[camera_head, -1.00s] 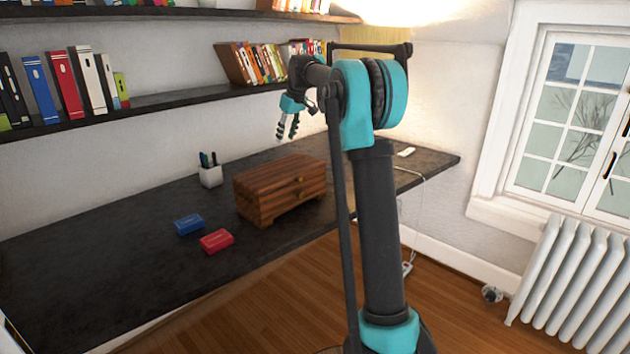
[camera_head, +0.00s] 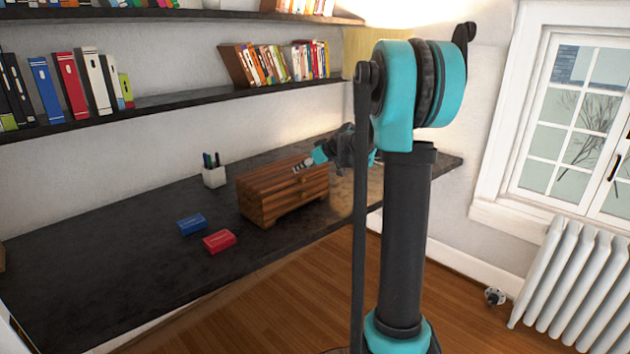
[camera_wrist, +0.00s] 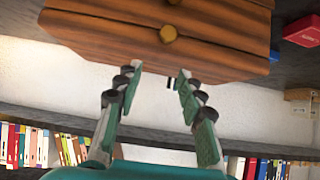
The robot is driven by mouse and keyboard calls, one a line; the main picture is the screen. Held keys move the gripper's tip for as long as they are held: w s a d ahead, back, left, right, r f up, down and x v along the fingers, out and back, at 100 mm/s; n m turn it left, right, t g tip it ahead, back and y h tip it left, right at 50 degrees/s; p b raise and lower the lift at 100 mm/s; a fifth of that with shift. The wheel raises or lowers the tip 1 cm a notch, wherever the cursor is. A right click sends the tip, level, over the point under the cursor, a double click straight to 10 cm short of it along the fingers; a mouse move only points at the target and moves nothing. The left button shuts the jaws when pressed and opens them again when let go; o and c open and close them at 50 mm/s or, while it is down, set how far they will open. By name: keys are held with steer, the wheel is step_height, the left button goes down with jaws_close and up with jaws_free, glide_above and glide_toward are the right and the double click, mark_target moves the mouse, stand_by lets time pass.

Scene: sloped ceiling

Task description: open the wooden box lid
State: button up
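The wooden box (camera_head: 283,191) stands on the dark desk in the head view, striped brown, its lid looking closed. My gripper (camera_head: 301,167) is at the box's right end, near its upper edge, in the head view; contact cannot be judged there. In the wrist view the box (camera_wrist: 115,38) fills the top of the picture, with a round brass knob (camera_wrist: 168,33) on its front. My gripper's two fingers (camera_wrist: 160,95) are spread apart, with nothing between them, and point towards the box's edge.
A book shelf (camera_head: 150,104) runs above the desk. The desk's left part is clear.

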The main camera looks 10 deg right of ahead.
mark_target(304, 180)
steer(key=f, duration=0.1)
steer(key=f+t+y, duration=0.1)
steer(key=f, duration=0.1)
steer(key=s+f+t, duration=0.1)
steer(key=f, duration=0.1)
steer(key=shift+d+y, duration=0.3)
steer(key=shift+d, duration=0.1)
steer(key=shift+s+d+f, duration=0.1)
steer(key=shift+s, duration=0.05)
steer(key=v, duration=0.4)
